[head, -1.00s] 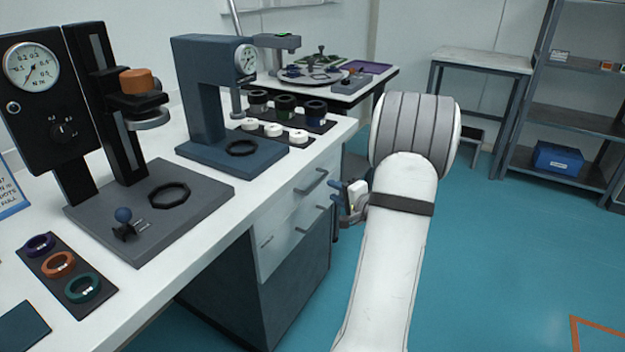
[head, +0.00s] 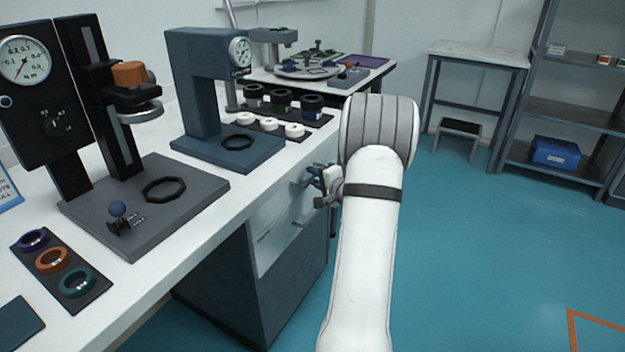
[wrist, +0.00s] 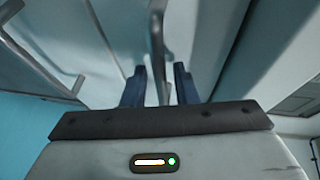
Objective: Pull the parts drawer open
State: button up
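The drawer unit (head: 272,222) under the white bench has pale fronts with bar handles, and its drawers look shut. My gripper (head: 314,178) is at the upper drawer front in the head view and partly covers the handle there. In the wrist view my gripper (wrist: 159,88) has its two blue fingers apart, one on each side of a grey bar handle (wrist: 157,45). Gaps show between the bar and both fingers. A second bar handle (wrist: 35,60) lies to the left in the wrist view. I cannot tell which drawer is the parts drawer.
The bench top holds a black gauge stand (head: 140,205), a blue press (head: 195,100) and a mat of coloured rings (head: 62,270). Another table (head: 345,85) stands beyond. Shelves (head: 565,115) are at the right.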

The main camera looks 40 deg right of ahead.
grip_shut()
